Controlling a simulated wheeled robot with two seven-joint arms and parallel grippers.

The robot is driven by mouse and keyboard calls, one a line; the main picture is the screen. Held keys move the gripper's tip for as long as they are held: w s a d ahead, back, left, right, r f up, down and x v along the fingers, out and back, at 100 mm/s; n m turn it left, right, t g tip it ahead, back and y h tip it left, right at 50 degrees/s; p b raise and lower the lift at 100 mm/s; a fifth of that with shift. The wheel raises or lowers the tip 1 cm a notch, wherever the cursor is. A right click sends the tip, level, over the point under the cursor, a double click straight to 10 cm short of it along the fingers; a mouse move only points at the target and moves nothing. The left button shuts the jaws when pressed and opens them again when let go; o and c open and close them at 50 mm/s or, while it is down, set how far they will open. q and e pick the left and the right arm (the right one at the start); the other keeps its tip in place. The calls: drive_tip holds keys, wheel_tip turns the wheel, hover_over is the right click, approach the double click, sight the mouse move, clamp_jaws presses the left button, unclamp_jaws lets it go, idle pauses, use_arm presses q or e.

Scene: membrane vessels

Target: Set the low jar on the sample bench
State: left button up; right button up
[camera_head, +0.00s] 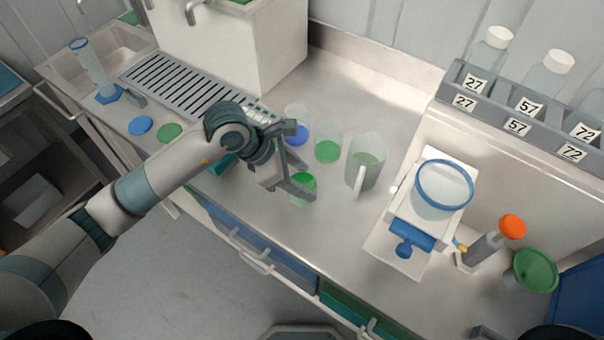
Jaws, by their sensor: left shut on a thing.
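My left gripper (301,178) reaches in over the steel counter (265,212) and is shut on a small clear jar with green in it (303,188). The fingers cover part of this low jar. I cannot tell whether its base touches the counter. Two other clear vessels stand just behind it: one with a green bottom (328,151) and one with a blue bottom (297,134). No label shows which surface is the sample bench. My right gripper is not in view.
A clear jug (365,164) stands close right of the gripper. Further right are a white device with a blue-rimmed vessel (443,190), an orange-capped bottle (511,228) and a green funnel (535,270). Numbered bottles stand on a rack (490,107).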

use_arm(q)
drive_tip(key=shift+f, duration=0.15)
drive_tip(key=shift+f, duration=0.1)
drive_tip(key=o, duration=1.3)
drive_tip(key=shift+o, duration=0.2)
drive_tip(key=shift+r, duration=0.25)
drive_tip(key=shift+a+r, duration=0.15)
drive_tip(key=b+v, duration=0.3)
drive_tip(key=v, duration=0.8)
drive_tip(key=shift+r, duration=0.15)
drive_tip(key=shift+a, duration=0.25)
